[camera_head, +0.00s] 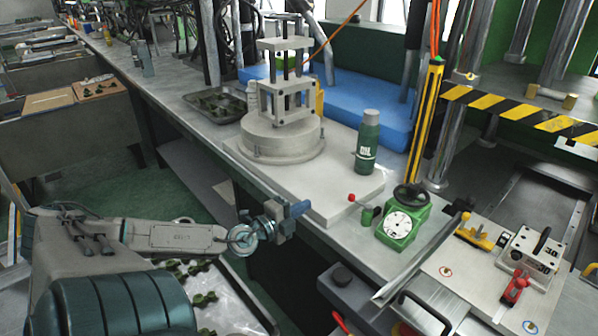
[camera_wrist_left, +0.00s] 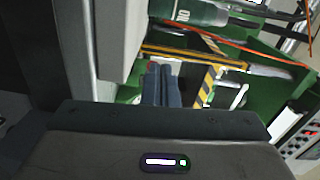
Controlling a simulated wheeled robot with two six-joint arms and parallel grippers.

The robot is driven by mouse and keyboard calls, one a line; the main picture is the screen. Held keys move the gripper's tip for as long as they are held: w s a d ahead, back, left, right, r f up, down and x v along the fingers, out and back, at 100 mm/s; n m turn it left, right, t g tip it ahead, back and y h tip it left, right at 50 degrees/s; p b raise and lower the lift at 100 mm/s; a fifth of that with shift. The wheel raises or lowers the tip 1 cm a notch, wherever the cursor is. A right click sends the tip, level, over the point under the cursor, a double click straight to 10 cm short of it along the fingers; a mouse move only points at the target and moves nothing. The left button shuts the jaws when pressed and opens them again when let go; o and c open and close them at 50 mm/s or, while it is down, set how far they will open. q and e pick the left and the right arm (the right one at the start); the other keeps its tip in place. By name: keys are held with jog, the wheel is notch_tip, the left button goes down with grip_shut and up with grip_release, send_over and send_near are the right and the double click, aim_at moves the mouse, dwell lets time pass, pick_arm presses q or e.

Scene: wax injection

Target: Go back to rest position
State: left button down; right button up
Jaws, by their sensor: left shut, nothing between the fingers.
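My left arm comes in from the left in the head view. Its gripper (camera_head: 300,208) is held in front of the bench's near edge, beside the pale base plate of the press fixture. In the left wrist view the two dark fingers (camera_wrist_left: 162,86) lie side by side, shut with nothing between them. The right gripper does not show in either view.
A green oil bottle (camera_head: 368,141) stands on the pale plate (camera_head: 335,192). A green dial gauge (camera_head: 403,222) sits to its right. A round-based press fixture (camera_head: 283,140) stands behind. A tray with green parts (camera_head: 240,300) lies below my arm.

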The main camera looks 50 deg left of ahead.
pick_arm(q)
jog(key=shift+s+a, duration=0.2)
jog(key=shift+a, duration=0.1)
